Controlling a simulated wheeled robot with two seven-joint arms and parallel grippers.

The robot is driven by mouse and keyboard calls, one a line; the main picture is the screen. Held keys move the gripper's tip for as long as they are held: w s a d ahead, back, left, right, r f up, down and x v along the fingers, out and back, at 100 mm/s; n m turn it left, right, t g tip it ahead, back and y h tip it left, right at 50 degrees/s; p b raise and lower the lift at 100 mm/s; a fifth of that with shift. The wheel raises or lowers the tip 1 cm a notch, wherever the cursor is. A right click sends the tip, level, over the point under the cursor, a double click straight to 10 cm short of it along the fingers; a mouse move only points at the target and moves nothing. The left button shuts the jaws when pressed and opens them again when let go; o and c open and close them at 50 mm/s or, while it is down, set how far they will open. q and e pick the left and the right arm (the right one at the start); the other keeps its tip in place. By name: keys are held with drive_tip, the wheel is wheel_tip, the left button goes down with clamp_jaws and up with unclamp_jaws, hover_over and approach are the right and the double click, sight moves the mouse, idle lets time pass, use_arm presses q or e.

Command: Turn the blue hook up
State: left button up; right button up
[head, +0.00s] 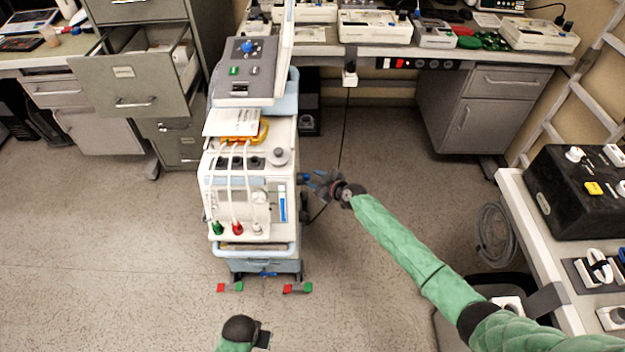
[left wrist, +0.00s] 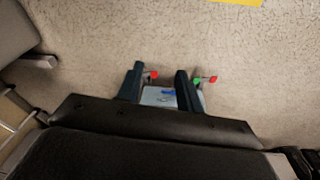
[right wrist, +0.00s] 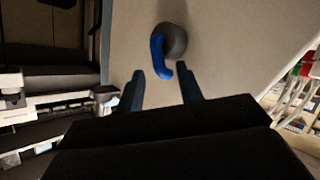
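The blue hook (right wrist: 158,58) shows in the right wrist view, on a round grey knob on the side panel of the pump cart (head: 252,195). It hangs down from the knob, its lower end curving to the right. In the head view a bit of blue (head: 305,177) shows at the cart's right side, beside the gripper. My right gripper (right wrist: 162,88) is open, with its fingertips just below and on either side of the hook's lower end; it also shows in the head view (head: 318,180). My left gripper (left wrist: 158,84) is open and empty, pointing at the floor in front of the cart.
Red and green pedals (head: 297,288) stick out at the cart's base. An open drawer (head: 130,82) juts out at the back left. A bench with a black box (head: 580,190) stands at the right.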

drive_tip(key=shift+w+a+f, duration=0.2)
drive_tip(key=shift+w+a, duration=0.2)
drive_tip(key=shift+a, duration=0.05)
clamp_jaws()
use_arm(q)
drive_tip(key=shift+s+d+r, duration=0.1)
drive_tip(key=shift+s+r, duration=0.1)
drive_tip(key=shift+r, duration=0.4)
use_arm(e)
drive_tip(key=shift+r, duration=0.1)
